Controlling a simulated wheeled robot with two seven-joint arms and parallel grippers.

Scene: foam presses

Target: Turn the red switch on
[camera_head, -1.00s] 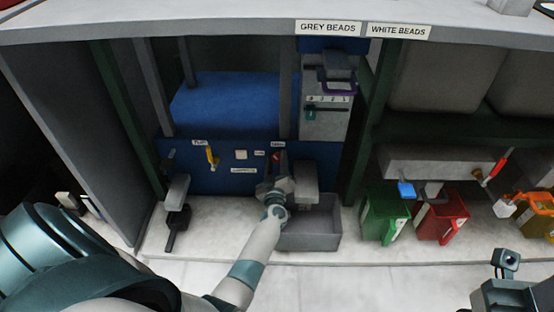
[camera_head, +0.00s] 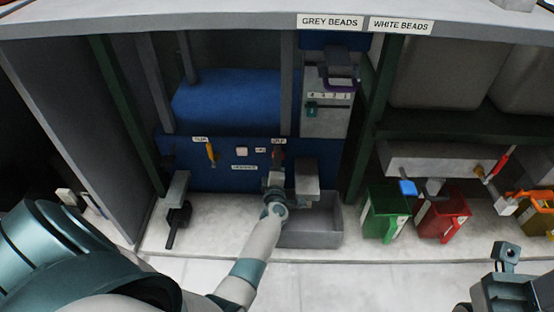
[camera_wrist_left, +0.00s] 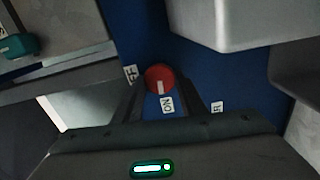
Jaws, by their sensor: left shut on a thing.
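The red switch (camera_wrist_left: 158,76) is a round red knob on a blue panel in the left wrist view. Its white mark points down toward the "ON" label (camera_wrist_left: 167,103). A partly hidden label ending in "FF" (camera_wrist_left: 130,73) is at its left. My left gripper (camera_head: 276,166) reaches the blue panel in the head view, and its jaws are shut on the switch. The switch also shows in the head view (camera_head: 278,153), largely covered by the gripper. My right gripper shows only in part at the lower right of the head view, its fingers unclear.
A grey block (camera_head: 307,178) sits just right of my left gripper, above an open grey bin (camera_head: 313,240). Green (camera_head: 383,215) and red (camera_head: 445,217) bins stand further right.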

